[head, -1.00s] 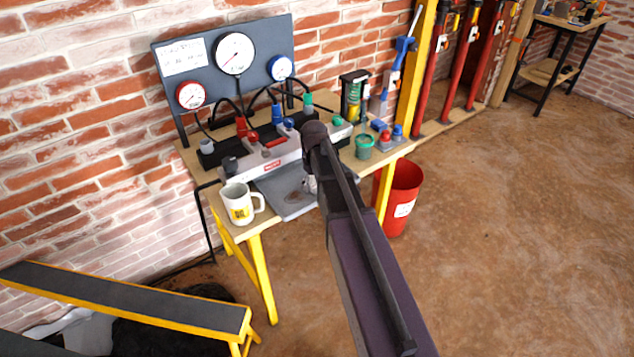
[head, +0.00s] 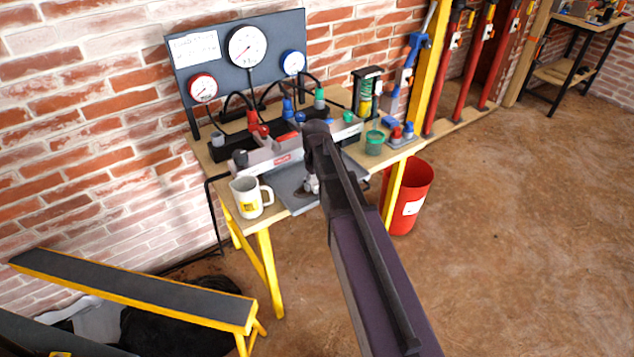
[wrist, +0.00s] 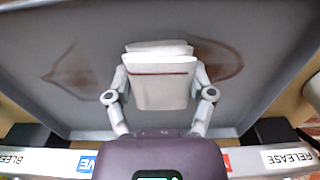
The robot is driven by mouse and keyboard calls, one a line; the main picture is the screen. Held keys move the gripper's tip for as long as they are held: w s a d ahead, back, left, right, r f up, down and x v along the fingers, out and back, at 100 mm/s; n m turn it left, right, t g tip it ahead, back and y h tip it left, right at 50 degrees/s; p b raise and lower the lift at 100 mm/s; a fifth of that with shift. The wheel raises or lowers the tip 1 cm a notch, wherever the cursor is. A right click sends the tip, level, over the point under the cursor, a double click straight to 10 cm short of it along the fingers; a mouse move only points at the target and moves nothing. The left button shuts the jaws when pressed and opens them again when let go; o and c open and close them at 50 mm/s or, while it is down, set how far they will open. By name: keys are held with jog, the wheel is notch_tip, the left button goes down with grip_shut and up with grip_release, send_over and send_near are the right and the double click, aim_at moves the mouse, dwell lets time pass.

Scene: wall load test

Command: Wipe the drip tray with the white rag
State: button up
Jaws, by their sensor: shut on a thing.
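The white rag (wrist: 162,88), folded with a dark red stripe, is between the two fingers of my gripper (wrist: 160,76), which is shut on it. The grey drip tray (wrist: 120,22) fills most of the wrist view behind the rag. Brown stains show on the tray, left and right of the rag. I cannot tell whether the rag touches the tray. In the head view the drip tray (head: 296,203) lies at the front of the bench, and my arm hides part of it and most of the gripper.
A white mug (head: 248,198) stands close to the tray's left side. A pump block with red and blue fittings (head: 270,155) and a gauge panel (head: 215,60) stand behind. A green pot (head: 374,143) is to the right. A red bucket (head: 408,195) stands on the floor.

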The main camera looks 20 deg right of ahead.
aim_at(303, 184)
jog(key=shift+s+a, duration=0.3)
jog(key=shift+a, duration=0.6)
jog(key=shift+s+a, duration=0.3)
jog(key=shift+a, duration=0.6)
jog(key=shift+w, duration=0.15)
jog(key=shift+w+a+f, duration=0.1)
jog(key=shift+w+a, duration=0.1)
jog(key=shift+w, duration=0.35)
jog(key=shift+w+d, duration=0.25)
jog(key=shift+d, duration=0.4)
jog(key=shift+w+d, duration=0.2)
jog(key=shift+d, duration=0.4)
jog(key=shift+w+d, duration=0.25)
jog(key=shift+d, duration=0.4)
jog(key=shift+w+d, duration=0.3)
jog(key=shift+d, duration=0.7)
jog(key=shift+w+d, duration=0.3)
jog(key=shift+d, duration=0.65)
